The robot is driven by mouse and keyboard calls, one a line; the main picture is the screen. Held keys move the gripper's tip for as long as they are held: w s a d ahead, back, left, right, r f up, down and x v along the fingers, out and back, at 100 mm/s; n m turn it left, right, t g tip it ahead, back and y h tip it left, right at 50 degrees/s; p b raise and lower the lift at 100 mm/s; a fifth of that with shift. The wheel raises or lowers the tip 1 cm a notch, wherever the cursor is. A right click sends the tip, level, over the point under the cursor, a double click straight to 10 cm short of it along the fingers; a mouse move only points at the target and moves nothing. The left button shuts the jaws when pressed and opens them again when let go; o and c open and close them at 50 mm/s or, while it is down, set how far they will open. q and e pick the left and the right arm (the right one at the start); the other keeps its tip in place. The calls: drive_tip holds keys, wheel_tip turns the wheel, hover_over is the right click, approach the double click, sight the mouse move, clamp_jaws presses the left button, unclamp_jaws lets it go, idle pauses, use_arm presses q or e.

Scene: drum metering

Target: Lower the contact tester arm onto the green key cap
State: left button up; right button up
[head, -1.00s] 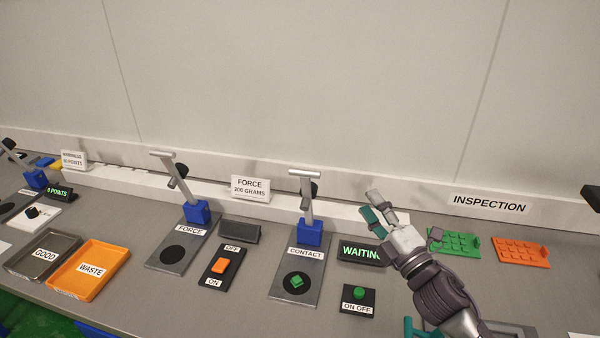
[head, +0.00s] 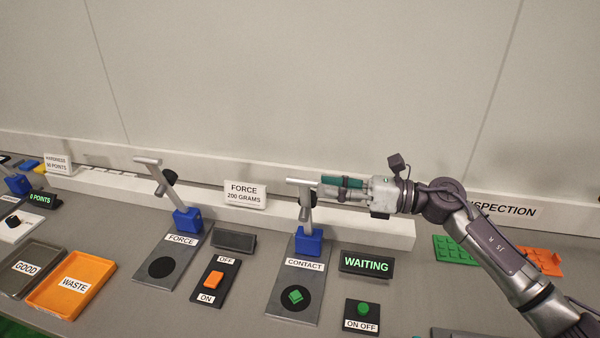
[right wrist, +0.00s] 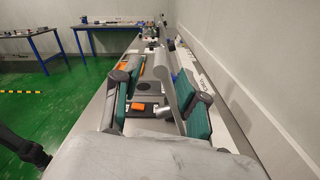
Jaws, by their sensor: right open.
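The contact tester (head: 306,240) has a blue hinge block and a raised metal arm (head: 307,207) with a crossbar handle (head: 298,182) on top. The green key cap (head: 295,296) lies on the black disc of the tester's grey base, below the raised arm. My right gripper (head: 325,188) is open, level with the handle and just right of it, pointing left. In the right wrist view, its two fingers (right wrist: 150,92) are spread, and a grey bar (right wrist: 182,90) shows between them, closer to the right finger. I cannot tell whether they touch. My left gripper is out of view.
A display (head: 366,264) reads WAITING, with a green ON OFF button (head: 362,309) in front. The force tester (head: 182,235) and its orange switch (head: 214,281) stand to the left. Orange (head: 72,284) and grey trays lie further left. A wall and white ledge run behind.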

sight(287, 180)
drive_tip(key=p+x, duration=0.1)
drive_tip(key=x, duration=0.4)
drive_tip(key=shift+w+a+r+p, duration=0.1)
drive_tip(key=shift+a+p, duration=0.15)
drive_tip(key=shift+p, duration=0.15)
drive_tip(key=shift+w+a, duration=0.15)
drive_tip(key=shift+a, duration=0.2)
clamp_jaws()
